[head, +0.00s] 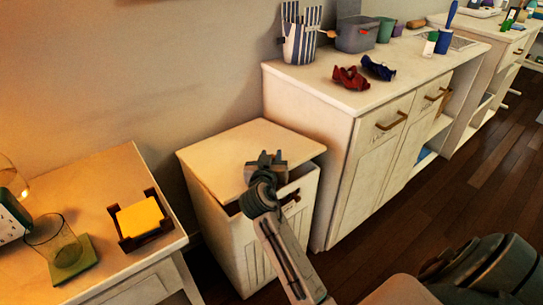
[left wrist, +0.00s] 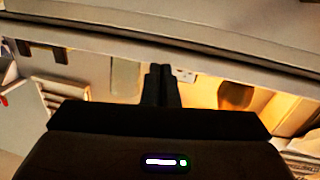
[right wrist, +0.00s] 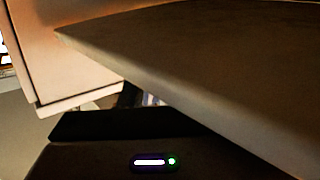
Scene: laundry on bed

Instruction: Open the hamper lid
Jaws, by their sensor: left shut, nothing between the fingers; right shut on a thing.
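The white hamper (head: 235,250) stands between the side table and the dresser. Its flat lid (head: 225,155) is raised a little at the front, with a dark gap below its front edge. A brown handle (head: 291,197) is on the hamper's front. My right gripper (head: 266,159) is at the lid's front edge and shut on the lid; its fingertips are partly hidden. In the right wrist view, the lid (right wrist: 210,70) fills much of the picture as a tan panel. My left gripper (left wrist: 160,72) is shut and empty, and is outside the head view.
A dresser (head: 345,98) stands close at the hamper's right, with a striped holder (head: 300,42) and red cloth (head: 350,78) on top. At left, a side table (head: 105,190) holds a glass (head: 55,240) and yellow notes (head: 140,217). The wall is behind the hamper.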

